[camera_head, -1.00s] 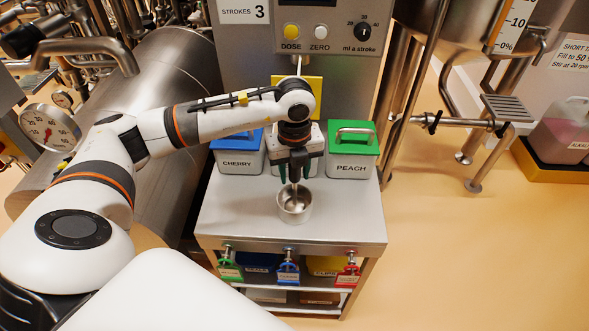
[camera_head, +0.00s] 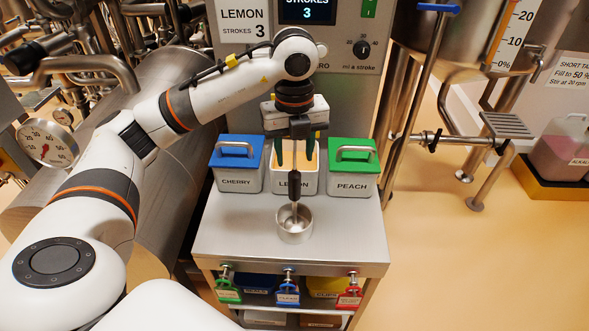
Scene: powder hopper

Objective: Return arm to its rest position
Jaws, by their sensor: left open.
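My left gripper (camera_head: 295,150) hangs from my white arm above the cart, fingers apart and pointing down, in front of the lemon bin (camera_head: 292,182). A small metal cup (camera_head: 294,224) stands on the steel cart top (camera_head: 345,229), below the gripper. A dark upright handle (camera_head: 295,186) reaches from the cup up toward the gripper. Its upper end overlaps the gripper in the picture, so I cannot tell whether they touch. My right gripper is not in view.
A blue-lidded cherry bin (camera_head: 237,178) and green-lidded peach bin (camera_head: 351,182) flank the lemon bin. Behind stands the dosing panel with its dial (camera_head: 361,48). A steel drum and pipes with a gauge (camera_head: 46,143) lie left. Open floor (camera_head: 440,265) lies right.

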